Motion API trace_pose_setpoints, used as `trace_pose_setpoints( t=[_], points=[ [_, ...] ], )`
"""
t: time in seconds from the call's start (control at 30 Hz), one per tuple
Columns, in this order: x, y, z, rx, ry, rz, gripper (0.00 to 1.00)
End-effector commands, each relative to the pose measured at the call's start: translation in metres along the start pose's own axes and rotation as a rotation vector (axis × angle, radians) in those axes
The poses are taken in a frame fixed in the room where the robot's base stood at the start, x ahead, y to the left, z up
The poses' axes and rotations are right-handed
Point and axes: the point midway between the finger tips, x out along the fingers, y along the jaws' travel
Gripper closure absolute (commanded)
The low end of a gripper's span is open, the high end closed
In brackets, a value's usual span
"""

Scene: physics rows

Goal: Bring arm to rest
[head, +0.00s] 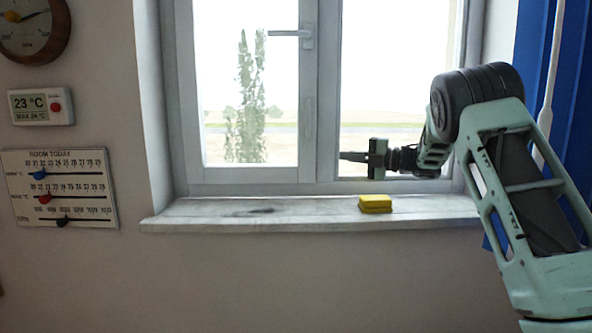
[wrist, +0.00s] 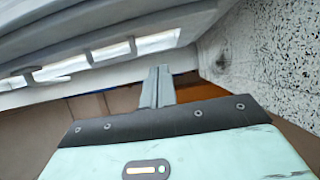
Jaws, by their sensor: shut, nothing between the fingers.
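My gripper (head: 343,156) is in front of the window, a little above the sill, and points left in the head view. My green and black arm reaches up from the lower right and bends at a black joint. In the wrist view my gripper (wrist: 160,72) shows its fingers together, with nothing between them. A yellow block or sponge (head: 375,203) lies on the sill below my gripper, apart from it.
The window (head: 250,95) is shut, with its handle (head: 290,34) at the middle. The sill (head: 220,212) is clear left of the yellow block. A slider board (head: 60,188), a thermometer display (head: 41,106) and a round gauge (head: 32,25) hang at left. A blue curtain (head: 568,90) hangs at right.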

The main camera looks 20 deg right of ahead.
Motion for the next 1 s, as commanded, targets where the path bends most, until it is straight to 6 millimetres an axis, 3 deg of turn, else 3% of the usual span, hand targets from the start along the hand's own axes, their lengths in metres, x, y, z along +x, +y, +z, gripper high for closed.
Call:
trace_pose_setpoints(
  t=[0.13, 0.23, 0.37, 0.47, 0.6, 0.73, 0.87, 1.0],
  points=[
    [0.001, 0.001, 0.000, 0.003, -0.002, 0.001, 1.00],
    [0.014, 0.009, -0.005, 0.035, -0.035, 0.016, 1.00],
    [0.055, 0.031, -0.024, 0.172, -0.154, 0.052, 1.00],
    [0.090, 0.041, -0.055, 0.360, -0.278, 0.057, 1.00],
    [0.124, 0.029, -0.124, 0.666, -0.437, -0.017, 1.00],
    [0.129, -0.001, -0.211, 0.929, -0.571, -0.174, 1.00],
    [0.110, -0.033, -0.297, 1.116, -0.690, -0.365, 1.00],
    [0.068, -0.063, -0.385, 1.244, -0.815, -0.586, 1.00]
  ],
)
